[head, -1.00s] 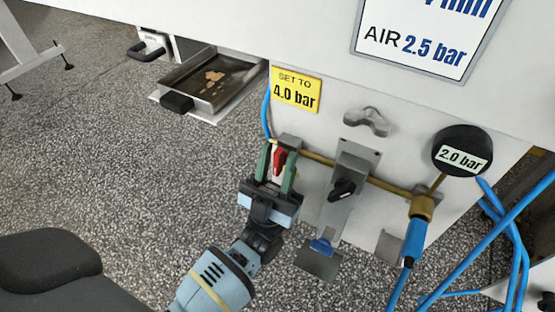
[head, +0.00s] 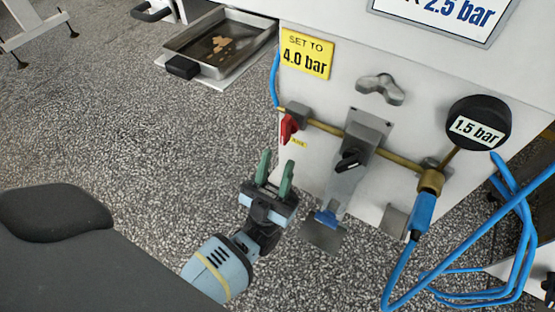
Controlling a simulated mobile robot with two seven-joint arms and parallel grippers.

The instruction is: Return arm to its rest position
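My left gripper (head: 275,178) is in the lower middle of the head view, with green fingers apart and nothing between them. It is in front of and below the red valve lever (head: 289,127), clear of it. The lever is on a brass pipe on the white machine panel (head: 375,65). My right gripper is not in view.
A round black gauge (head: 478,122) reads 1.5 bar. A yellow sign (head: 306,53) says SET TO 4.0 bar. A black knob (head: 349,160) sits on a grey bracket. Blue hoses (head: 405,260) hang at the right. A drip tray (head: 252,45) juts out upper left. Speckled floor is clear at left.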

